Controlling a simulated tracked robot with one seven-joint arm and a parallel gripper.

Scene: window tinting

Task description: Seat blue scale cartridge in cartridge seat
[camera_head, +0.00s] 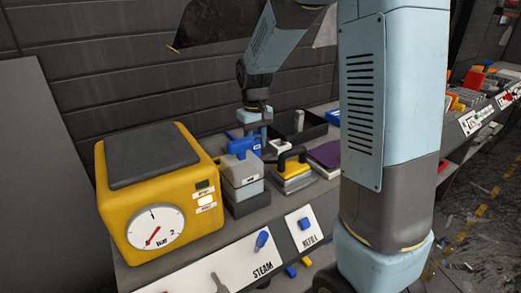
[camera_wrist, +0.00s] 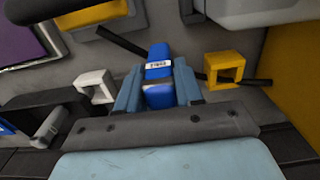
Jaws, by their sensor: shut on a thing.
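My gripper (camera_head: 256,132) points down behind the pale grey box on the bench. In the wrist view my gripper (camera_wrist: 158,92) is shut on the blue scale cartridge (camera_wrist: 158,68), which has a white label and sits between the blue-grey fingers. The cartridge also shows in the head view (camera_head: 240,145), beside the fingers and partly hidden. I cannot pick out the cartridge seat for certain, nor tell whether the cartridge touches anything below. A white bracket (camera_wrist: 95,86) and a yellow bracket (camera_wrist: 224,68) stand on either side of the gripper.
A yellow machine with a gauge (camera_head: 155,200) stands close on the left. The pale grey box (camera_head: 243,172) is in front. A black tray (camera_head: 313,132), a yellow-and-grey stack (camera_head: 294,180) and a purple item (camera_head: 326,154) crowd the right side. The dark wall is behind.

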